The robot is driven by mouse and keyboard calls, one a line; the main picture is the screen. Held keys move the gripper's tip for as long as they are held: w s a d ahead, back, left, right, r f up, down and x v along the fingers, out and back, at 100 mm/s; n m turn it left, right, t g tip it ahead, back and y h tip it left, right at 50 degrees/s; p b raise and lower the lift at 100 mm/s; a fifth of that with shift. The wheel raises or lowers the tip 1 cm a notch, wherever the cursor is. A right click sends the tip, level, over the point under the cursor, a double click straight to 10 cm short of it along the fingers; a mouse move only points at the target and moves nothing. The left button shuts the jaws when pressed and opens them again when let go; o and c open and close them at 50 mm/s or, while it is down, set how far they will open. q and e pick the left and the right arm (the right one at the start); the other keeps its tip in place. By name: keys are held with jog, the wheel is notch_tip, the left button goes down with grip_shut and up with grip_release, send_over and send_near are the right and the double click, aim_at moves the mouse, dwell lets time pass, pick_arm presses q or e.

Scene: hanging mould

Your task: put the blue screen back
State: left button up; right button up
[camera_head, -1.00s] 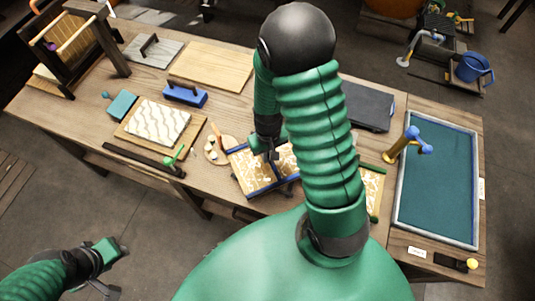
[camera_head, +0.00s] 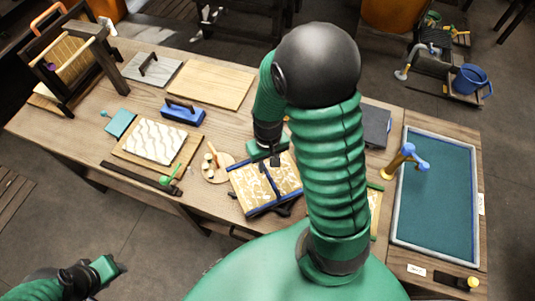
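The blue-framed screen (camera_head: 252,187) with a tan patterned face lies on the wooden table, slightly turned, over a dark support. My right gripper (camera_head: 270,157) is at its far edge. Its fingers are small and partly hidden, so I cannot tell whether they touch the frame or how wide they are. A green-framed screen (camera_head: 375,205) lies to the right, mostly hidden behind my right arm. My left gripper (camera_head: 108,268) is at the lower left, off the table and far from the screen, with its fingers only partly shown.
A teal basin (camera_head: 435,200) with a brass-and-blue tap (camera_head: 400,165) is on the right. A patterned white sheet on a board (camera_head: 155,145), a blue handled block (camera_head: 182,113) and a round wooden plate (camera_head: 216,172) stand left of the screen. A dark slab (camera_head: 377,125) lies behind my arm.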

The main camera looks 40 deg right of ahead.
notch_tip(320, 180, up, 6)
jog(key=a+r+n+t, duration=0.1)
jog(key=a+n+t, duration=0.1)
jog(key=a, duration=0.7)
jog(key=shift+a+r+n+t, duration=0.15)
jog(key=shift+r+n+t, duration=0.15)
jog(key=shift+n, duration=0.5)
jog(key=shift+a, duration=0.3)
jog(key=shift+d, duration=0.1)
